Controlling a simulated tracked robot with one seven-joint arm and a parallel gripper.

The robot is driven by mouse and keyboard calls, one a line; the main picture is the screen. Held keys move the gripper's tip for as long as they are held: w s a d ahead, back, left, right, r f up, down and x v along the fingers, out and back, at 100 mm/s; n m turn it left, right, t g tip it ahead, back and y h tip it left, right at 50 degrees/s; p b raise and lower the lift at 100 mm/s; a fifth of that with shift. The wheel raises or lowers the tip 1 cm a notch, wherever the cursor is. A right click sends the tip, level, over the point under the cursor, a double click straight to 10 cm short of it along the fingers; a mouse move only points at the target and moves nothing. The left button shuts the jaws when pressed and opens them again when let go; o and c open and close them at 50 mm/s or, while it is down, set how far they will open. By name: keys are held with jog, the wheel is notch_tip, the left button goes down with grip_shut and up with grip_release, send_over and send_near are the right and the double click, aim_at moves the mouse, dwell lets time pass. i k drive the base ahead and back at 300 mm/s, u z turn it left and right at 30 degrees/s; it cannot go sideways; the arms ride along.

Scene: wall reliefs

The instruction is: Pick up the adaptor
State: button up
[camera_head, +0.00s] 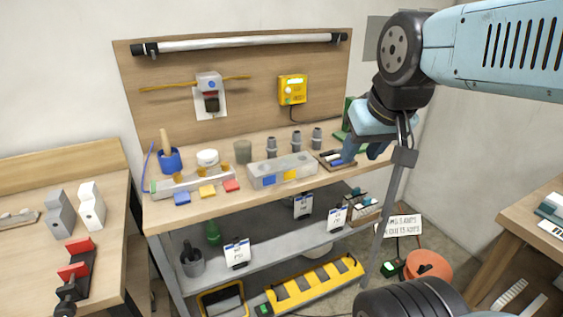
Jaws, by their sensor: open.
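Three grey stepped cylinders, which look like adaptors, stand upright towards the back of the middle workbench: a left one (271,147), a middle one (296,140) and a right one (317,138). I cannot tell which one the task means. My gripper (362,152) is open and points down over the bench's right end, to the right of the cylinders and apart from them. I see nothing held in it.
A grey block (282,170) with coloured patches lies in front of the cylinders. A yellow box (292,90) hangs on the back panel. Shelves below hold more items.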

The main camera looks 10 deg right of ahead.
aim_at(297, 142)
jog(key=z, duration=0.3)
jog(key=i, duration=0.9)
jog(key=u, duration=0.4)
